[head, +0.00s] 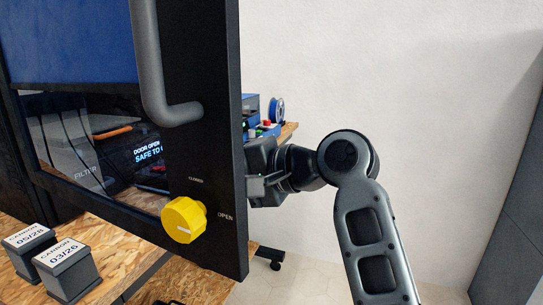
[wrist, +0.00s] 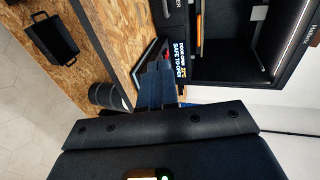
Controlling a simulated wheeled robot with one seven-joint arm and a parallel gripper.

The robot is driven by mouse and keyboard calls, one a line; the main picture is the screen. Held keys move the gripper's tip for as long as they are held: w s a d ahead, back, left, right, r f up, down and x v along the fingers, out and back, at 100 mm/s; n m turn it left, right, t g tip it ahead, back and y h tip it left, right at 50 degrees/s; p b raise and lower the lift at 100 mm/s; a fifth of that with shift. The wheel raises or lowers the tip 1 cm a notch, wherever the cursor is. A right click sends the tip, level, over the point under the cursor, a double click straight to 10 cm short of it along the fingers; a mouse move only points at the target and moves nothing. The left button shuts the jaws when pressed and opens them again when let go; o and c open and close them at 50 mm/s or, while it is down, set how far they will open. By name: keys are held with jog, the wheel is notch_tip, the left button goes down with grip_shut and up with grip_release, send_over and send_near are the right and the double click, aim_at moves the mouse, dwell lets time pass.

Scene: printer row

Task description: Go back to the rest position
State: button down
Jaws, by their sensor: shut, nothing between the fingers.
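My gripper (head: 262,184) is just behind the right edge of a large black door (head: 222,130) in the head view. It is shut with nothing held, and the door hides part of it. I cannot tell whether it touches the door. My arm reaches up to it from the lower right. The door stands open and carries a grey bar handle (head: 160,75) and a yellow knob (head: 183,220) between the words CLOSED and OPEN.
Two canisters marked CARBON (head: 70,275) (head: 30,250) stand on the wooden bench (head: 130,245). A blue spool (head: 276,110) is on a table behind the door. The right side is free up to the wall.

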jog(key=s+d+f+m+t+h, duration=0.1)
jog(key=s+d+f+t+h, duration=0.1)
jog(key=s+d+f, duration=0.55)
jog(key=s+d+f+m+t+h, duration=0.1)
jog(key=s+d+f+t+h, duration=0.25)
jog(key=f, duration=0.75)
jog(key=s+d+f+t+h, duration=0.1)
jog(key=s+d+f+h, duration=0.1)
jog(key=s+d+f, duration=0.5)
jog(key=s+d+f+n+t+h, duration=0.1)
jog(key=s+d+f+h, duration=0.1)
jog(key=s+d, duration=0.35)
jog(key=s+d+f+n+t+h, duration=0.1)
jog(key=s+d+h, duration=0.15)
jog(key=s, duration=0.65)
jog(key=s+d+r+n, duration=0.1)
jog(key=s+r+n, duration=0.1)
jog(key=s, duration=0.5)
jog(key=s+d+r+n+h, duration=0.1)
jog(key=s+d+r+n, duration=0.1)
jog(key=s+r, duration=0.3)
jog(key=shift+s+d+r+n, duration=0.3)
jog(key=shift+s, duration=0.6)
